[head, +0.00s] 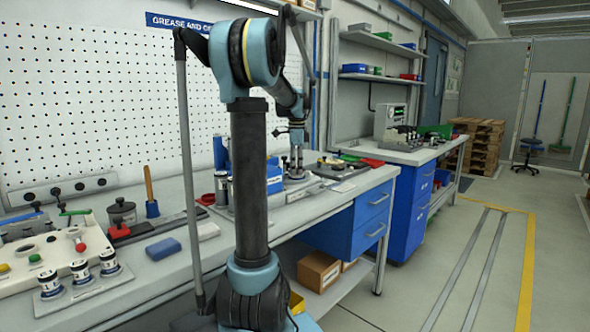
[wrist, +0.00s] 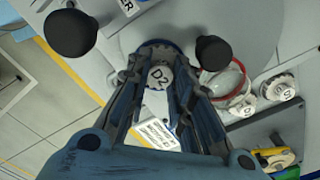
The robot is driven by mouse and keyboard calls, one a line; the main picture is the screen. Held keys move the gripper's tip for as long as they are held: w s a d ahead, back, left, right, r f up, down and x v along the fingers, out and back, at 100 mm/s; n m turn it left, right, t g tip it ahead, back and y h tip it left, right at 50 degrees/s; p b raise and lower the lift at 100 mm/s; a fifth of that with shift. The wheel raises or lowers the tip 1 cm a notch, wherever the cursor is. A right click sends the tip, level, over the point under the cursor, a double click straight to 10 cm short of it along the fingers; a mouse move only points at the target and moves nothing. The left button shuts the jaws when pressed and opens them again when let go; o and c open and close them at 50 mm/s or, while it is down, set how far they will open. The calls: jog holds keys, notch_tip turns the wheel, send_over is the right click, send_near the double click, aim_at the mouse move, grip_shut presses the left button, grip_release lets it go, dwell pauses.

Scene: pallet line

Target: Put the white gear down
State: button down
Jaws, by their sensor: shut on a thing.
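In the head view my gripper (head: 296,160) points down over the middle of the long workbench (head: 222,255); the gear there is too small to make out. Two other white marked gears, a right one (wrist: 280,88) and a nearer one (wrist: 242,108), lie to the right in the wrist view.
Two dark round knobs, left (wrist: 70,33) and right (wrist: 213,52), flank the fingers. A clear red-rimmed container (wrist: 228,80) is close on the right. Green and yellow tools (wrist: 276,158) lie at lower right.

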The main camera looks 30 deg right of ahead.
jog(key=c, duration=1.4)
grip_release()
jog(key=shift+f, duration=0.1)
notch_tip(320, 180, up, 12)
